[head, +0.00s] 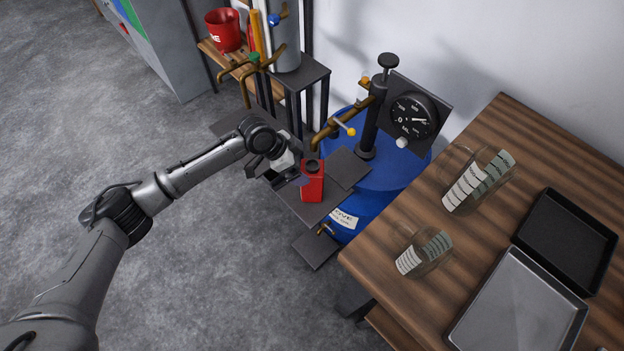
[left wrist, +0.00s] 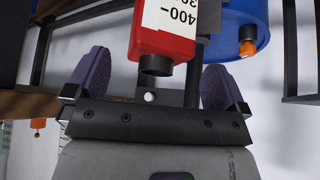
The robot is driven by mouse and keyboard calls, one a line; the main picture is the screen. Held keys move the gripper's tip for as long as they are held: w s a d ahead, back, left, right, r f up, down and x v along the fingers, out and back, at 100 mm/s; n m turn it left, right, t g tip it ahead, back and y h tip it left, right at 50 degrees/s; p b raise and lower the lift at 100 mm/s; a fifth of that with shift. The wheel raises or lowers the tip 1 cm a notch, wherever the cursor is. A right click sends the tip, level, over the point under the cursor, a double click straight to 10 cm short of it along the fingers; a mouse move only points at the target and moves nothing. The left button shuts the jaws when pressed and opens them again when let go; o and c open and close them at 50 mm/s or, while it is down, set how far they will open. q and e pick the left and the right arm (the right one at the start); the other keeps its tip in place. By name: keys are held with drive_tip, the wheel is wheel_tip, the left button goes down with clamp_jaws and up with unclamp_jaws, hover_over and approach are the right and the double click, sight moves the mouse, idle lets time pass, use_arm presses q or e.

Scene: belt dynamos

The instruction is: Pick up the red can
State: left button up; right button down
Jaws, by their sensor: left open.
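The red can (head: 313,187), with a black cap, stands upright on a dark shelf plate (head: 327,208) beside the blue barrel. My left gripper (head: 290,178) is at the can's left side in the head view. In the left wrist view the red can (left wrist: 163,40) shows its white label and black cap, and lies between the two purple fingers of my left gripper (left wrist: 155,82). The fingers are open, with a gap on each side of the can. My right gripper is not in view.
The blue barrel (head: 413,174) carries a black pump and a dial gauge (head: 411,116). A wooden table (head: 460,245) at right holds glass beakers and two trays. A red bucket (head: 224,30) stands on a shelf at the back. The floor at left is clear.

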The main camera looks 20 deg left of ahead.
sight(305, 168)
use_arm(q)
drive_tip(key=shift+d+f, duration=0.1)
drive_tip(key=shift+f, duration=0.1)
drive_tip(key=b+x, duration=0.1)
drive_tip(key=x, duration=0.3)
drive_tip(key=shift+d+b, duration=0.1)
drive_tip(key=shift+b, duration=0.3)
drive_tip(key=shift+w+d+f, duration=0.1)
drive_tip(key=shift+w+f, duration=0.05)
drive_tip(key=c, duration=1.7)
drive_tip(key=shift+c, duration=0.8)
